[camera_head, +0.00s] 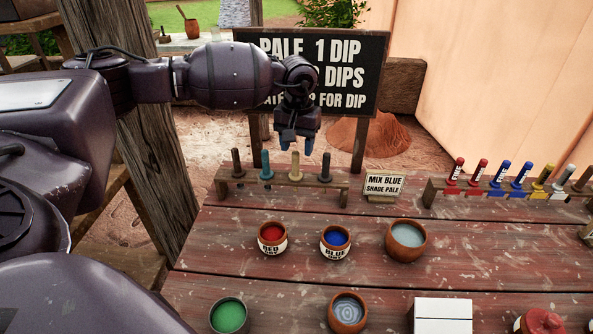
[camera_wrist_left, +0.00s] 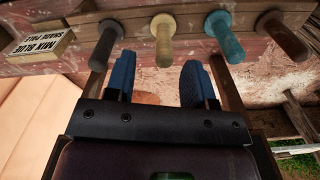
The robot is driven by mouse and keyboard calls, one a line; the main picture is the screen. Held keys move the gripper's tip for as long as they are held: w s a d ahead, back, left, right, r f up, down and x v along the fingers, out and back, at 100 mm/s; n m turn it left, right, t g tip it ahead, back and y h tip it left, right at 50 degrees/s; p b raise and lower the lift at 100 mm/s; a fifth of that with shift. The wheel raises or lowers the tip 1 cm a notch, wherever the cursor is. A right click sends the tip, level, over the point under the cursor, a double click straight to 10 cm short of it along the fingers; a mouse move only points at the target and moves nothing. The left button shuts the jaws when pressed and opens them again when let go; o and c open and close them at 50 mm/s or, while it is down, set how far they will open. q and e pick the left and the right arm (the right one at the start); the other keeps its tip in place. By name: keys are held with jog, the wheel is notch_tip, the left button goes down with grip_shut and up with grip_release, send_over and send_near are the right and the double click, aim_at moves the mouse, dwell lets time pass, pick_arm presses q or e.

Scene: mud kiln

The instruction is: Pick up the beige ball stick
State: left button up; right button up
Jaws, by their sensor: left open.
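The beige ball stick (camera_head: 295,168) stands upright in a wooden rack (camera_head: 336,195) on the table, between a teal stick (camera_head: 266,166) and a dark stick (camera_head: 325,168). My left gripper (camera_head: 296,148) is open and empty, close above and behind the beige stick in the head view. In the left wrist view, the beige stick (camera_wrist_left: 163,38) lies beyond the blue fingertips of my left gripper (camera_wrist_left: 159,72), roughly centred on the gap between them. It appears apart from both fingers. My right gripper is not in view.
Another dark stick (camera_head: 236,164) stands at the rack's left end. A small sign (camera_head: 384,184) is right of the rack. Red (camera_head: 272,236) and blue (camera_head: 336,241) paint pots sit in front. A large sign (camera_head: 345,70) stands behind. A second rack (camera_head: 440,193) holds paint tubes.

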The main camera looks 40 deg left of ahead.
aim_at(295, 152)
pick_arm(q)
jog(key=shift+f, duration=0.4)
jog(key=f, duration=0.4)
jog(key=shift+a+f, duration=0.25)
jog(key=shift+f, duration=0.05)
jog(key=shift+c, duration=0.7)
grip_shut()
jog(key=shift+r, duration=0.55)
notch_tip(295, 152, up, 19)
jog(key=p, duration=0.1)
